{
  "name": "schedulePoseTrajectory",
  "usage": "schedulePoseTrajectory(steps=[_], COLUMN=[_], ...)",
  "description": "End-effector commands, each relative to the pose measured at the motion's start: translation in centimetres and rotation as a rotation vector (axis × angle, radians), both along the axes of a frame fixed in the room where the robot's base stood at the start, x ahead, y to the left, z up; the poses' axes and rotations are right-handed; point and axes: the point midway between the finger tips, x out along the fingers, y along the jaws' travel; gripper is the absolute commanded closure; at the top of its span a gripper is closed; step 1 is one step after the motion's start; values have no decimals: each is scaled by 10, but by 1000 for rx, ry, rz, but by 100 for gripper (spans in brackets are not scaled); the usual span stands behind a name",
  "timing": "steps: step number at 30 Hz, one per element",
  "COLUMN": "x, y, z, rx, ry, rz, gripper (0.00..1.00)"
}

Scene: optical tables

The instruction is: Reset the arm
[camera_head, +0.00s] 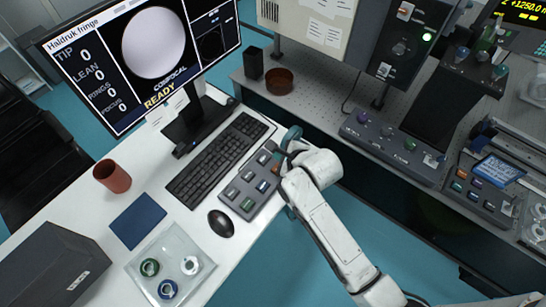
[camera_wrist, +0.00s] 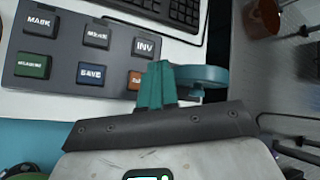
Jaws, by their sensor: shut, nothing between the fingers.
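My arm reaches up from the lower right in the head view. My gripper (camera_head: 288,138) is at the far right end of a grey button panel (camera_head: 237,208) on the white desk. In the wrist view the teal fingers of my gripper (camera_wrist: 156,86) are together with nothing between them. They are over the right edge of the button panel (camera_wrist: 65,63), beside an orange button (camera_wrist: 134,80) that they partly hide. A rounded teal part (camera_wrist: 203,75) shows just right of the fingers; I cannot tell what it belongs to. Contact with the panel cannot be told.
A keyboard (camera_head: 215,165), mouse (camera_head: 221,223), monitor (camera_head: 150,55), brown cup (camera_head: 112,176), blue mat (camera_head: 138,220) and clear tray (camera_head: 150,262) share the desk. An optical table (camera_head: 330,108) with a brown bowl (camera_head: 279,81) and control boxes stands behind. Blue floor lies between.

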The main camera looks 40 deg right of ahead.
Motion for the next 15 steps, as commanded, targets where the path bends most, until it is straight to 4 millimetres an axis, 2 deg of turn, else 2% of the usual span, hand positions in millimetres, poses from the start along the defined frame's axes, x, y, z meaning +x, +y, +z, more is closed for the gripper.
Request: schedulePoseTrajectory(steps=[9,15], x=[0,-28], y=[0,4], z=[0,-11], rx=[0,-176], ry=[0,94], rz=[0,198], gripper=[100,100])
